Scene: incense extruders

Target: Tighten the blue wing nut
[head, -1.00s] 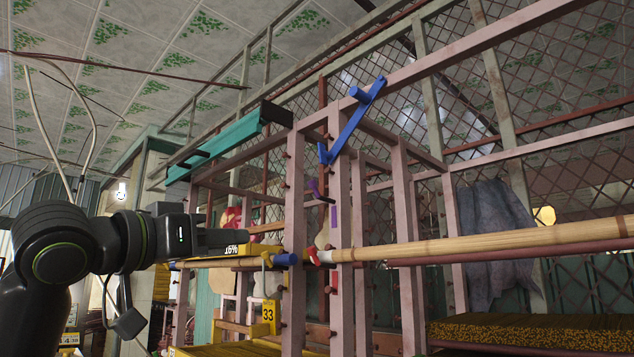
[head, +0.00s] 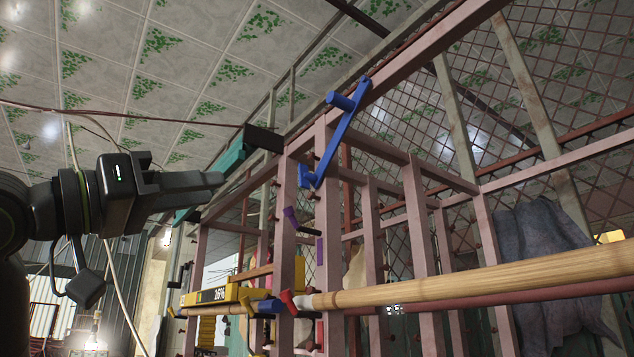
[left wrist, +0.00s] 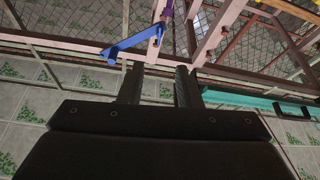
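A long blue crank-like piece (head: 336,138) with a round peg at its upper end is mounted high on the pink wooden frame. It also shows in the left wrist view (left wrist: 128,45). A smaller blue piece (head: 266,306) sits lower, at the end of the bamboo pole, between a yellow and a red piece. I cannot tell which of the two is the wing nut. My left gripper (head: 222,180) is left of the frame, below the crank's peg and apart from both blue pieces. In the left wrist view its two fingers (left wrist: 157,72) are apart with nothing between them. My right gripper is out of view.
The pink wooden frame (head: 284,240) has several posts and crossbars. A teal beam (head: 232,157) with a dark end lies behind my left gripper. A bamboo pole (head: 470,280) runs right from the frame.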

